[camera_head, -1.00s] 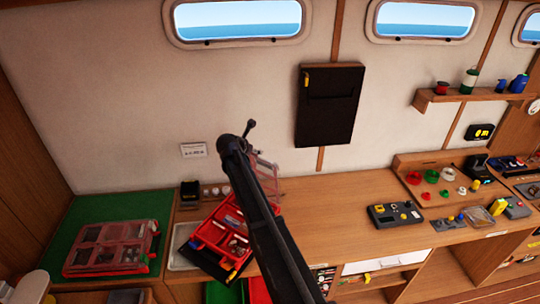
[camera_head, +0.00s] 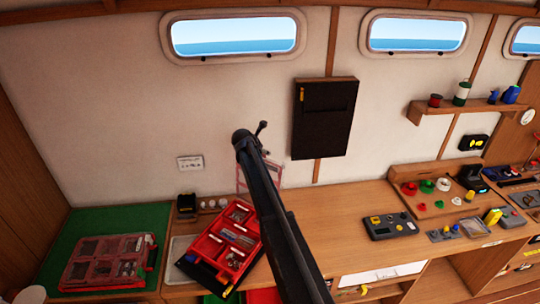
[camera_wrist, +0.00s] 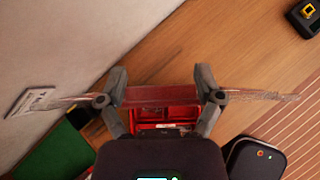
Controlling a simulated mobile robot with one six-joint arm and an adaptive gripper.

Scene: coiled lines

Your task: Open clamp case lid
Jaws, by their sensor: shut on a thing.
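The open red clamp case (camera_head: 240,262) sits on the desk, angled, with small parts in its compartments. Its clear, red-edged lid (camera_head: 244,175) stands raised at the back, partly hidden by my arm. In the wrist view the lid (camera_wrist: 165,96) shows nearly edge-on, stretching out to both sides, with the red tray (camera_wrist: 160,126) below it. My gripper (camera_wrist: 161,78) is shut on the lid, its fingers at either side of the red edge. In the head view my arm hides the gripper.
A closed red case (camera_head: 105,262) lies on the green mat (camera_head: 100,222) at left. A small black box (camera_head: 187,203) stands behind the open case, near the wall. A grey-black device (camera_head: 390,226) and small parts lie to the right. Some desk between is clear.

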